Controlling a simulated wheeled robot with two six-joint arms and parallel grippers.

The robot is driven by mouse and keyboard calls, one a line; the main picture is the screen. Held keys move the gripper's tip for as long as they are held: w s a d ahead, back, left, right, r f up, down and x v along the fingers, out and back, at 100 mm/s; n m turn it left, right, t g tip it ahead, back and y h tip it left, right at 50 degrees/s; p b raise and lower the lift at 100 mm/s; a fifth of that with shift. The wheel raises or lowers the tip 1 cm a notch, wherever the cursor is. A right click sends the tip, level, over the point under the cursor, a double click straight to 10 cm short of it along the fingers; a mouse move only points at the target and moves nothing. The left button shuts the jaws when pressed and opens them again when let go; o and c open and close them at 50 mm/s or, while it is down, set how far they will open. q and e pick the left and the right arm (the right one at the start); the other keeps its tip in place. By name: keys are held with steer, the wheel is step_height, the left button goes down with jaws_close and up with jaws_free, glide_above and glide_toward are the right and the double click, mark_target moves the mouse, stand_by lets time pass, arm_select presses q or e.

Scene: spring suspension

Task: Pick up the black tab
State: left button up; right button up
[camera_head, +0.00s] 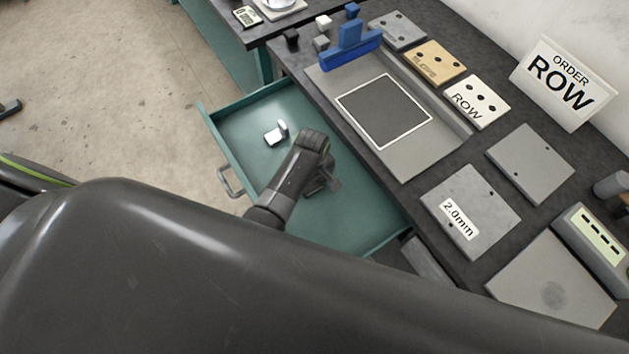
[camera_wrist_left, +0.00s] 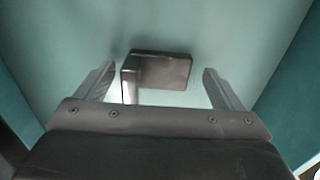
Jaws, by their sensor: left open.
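The black tab (camera_wrist_left: 163,71) lies in the teal drawer, seen in the left wrist view as a dark flat plate with an upright part at its left end. My left gripper (camera_wrist_left: 157,74) is open, with one finger on each side of the tab and a gap to both. In the head view the left gripper (camera_head: 322,182) points down into the drawer (camera_head: 345,220). The tab is hard to tell from the dark fingers there. My right gripper is not in view.
A white tab (camera_head: 277,133) lies in the drawer, beyond my left gripper. The drawer walls and the dark bench (camera_head: 395,185) edge border the space. On the bench are a framed grey plate (camera_head: 416,160), a blue holder (camera_head: 351,48) and an ORDER ROW sign (camera_head: 563,82).

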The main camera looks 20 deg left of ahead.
arm_select(q)
steer(key=c, duration=1.1)
steer(key=shift+r, duration=0.1)
steer(key=shift+c, duration=0.2)
